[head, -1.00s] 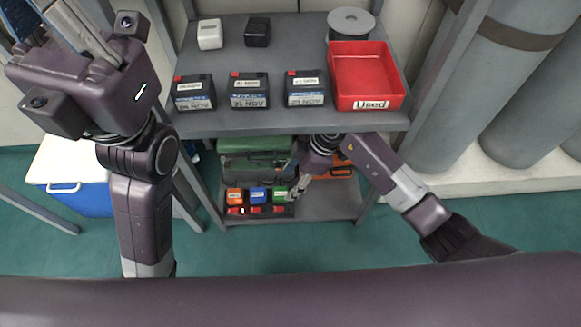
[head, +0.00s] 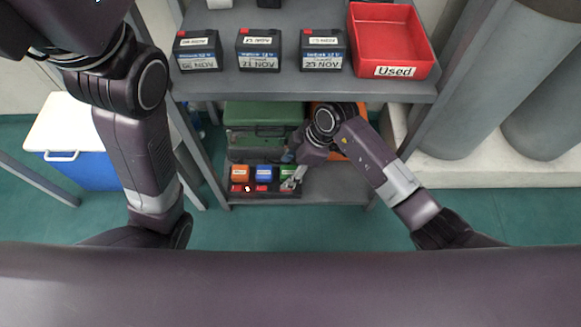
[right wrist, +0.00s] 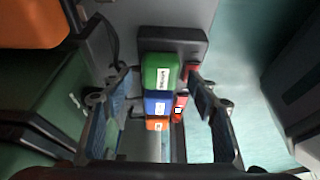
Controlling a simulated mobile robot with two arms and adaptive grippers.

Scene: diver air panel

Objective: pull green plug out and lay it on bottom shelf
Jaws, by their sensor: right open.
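The green plug (head: 287,171) sits at the right end of a row on a dark panel (head: 278,192) on the bottom shelf (head: 335,185). The plug also shows in the right wrist view (right wrist: 161,73), with a white label. My right gripper (head: 292,180) is at the green plug in the head view. In the right wrist view its open fingers (right wrist: 158,77) stand on either side of the green plug, with visible gaps. My left gripper's fingers are outside the head view; only that arm shows at upper left.
A blue plug (head: 264,172) and an orange plug (head: 239,173) stand beside the green one, with red switches (head: 262,188) in front. A green case (head: 262,118) stands behind. The upper shelf holds batteries (head: 260,50) and a red bin (head: 388,42). Shelf right of the panel is bare.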

